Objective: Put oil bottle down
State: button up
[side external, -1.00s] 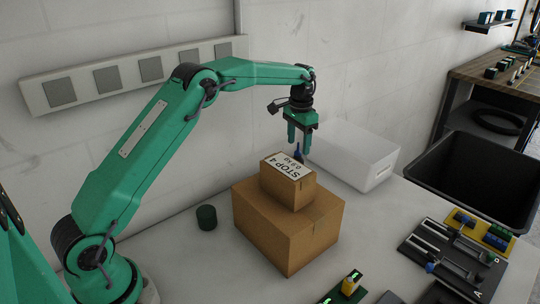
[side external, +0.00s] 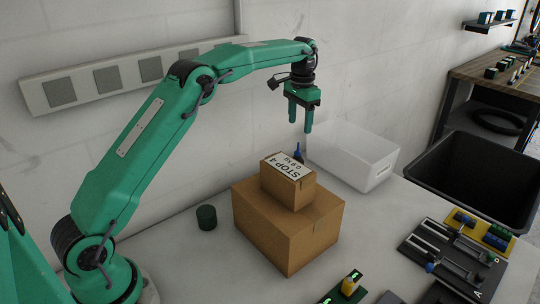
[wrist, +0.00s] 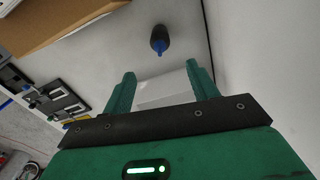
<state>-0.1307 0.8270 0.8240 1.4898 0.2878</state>
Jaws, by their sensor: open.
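The oil bottle (wrist: 159,40) is small and dark with a blue tip. In the wrist view it stands on the pale bench, beyond my fingertips and apart from them. In the side view only its blue top (side external: 298,149) and a bit of its dark body show behind the small carton; the rest is hidden. My gripper (side external: 300,128) is open and empty, pointing down above the bottle. Its two green fingers also show in the wrist view (wrist: 160,80), with clear space between them.
A small labelled carton (side external: 288,188) sits on a larger carton (side external: 290,241) in front of the bottle. A white bin (side external: 365,172) stands right of it. A dark green cylinder (side external: 206,217) is at left. A black tub (side external: 470,185) and slotted fixtures (side external: 450,255) lie at right.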

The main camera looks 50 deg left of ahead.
jog(key=s+d+r+t, duration=0.1)
jog(key=s+d+r, duration=0.2)
jog(key=s+r, duration=0.45)
jog(key=s+d+r+t, duration=0.2)
jog(key=s+r, duration=0.2)
jog(key=s, duration=0.6)
jog(key=s+d+f+n+t, duration=0.1)
jog(key=s+f, duration=0.2)
jog(key=s, duration=0.7)
jog(key=s+d+f+t, duration=0.1)
jog(key=s+d+f, duration=0.1)
jog(key=s, duration=0.8)
jog(key=shift+s+f+n+t, duration=0.3)
jog(key=shift+s+f+n, duration=0.1)
jog(key=shift+f, duration=0.4)
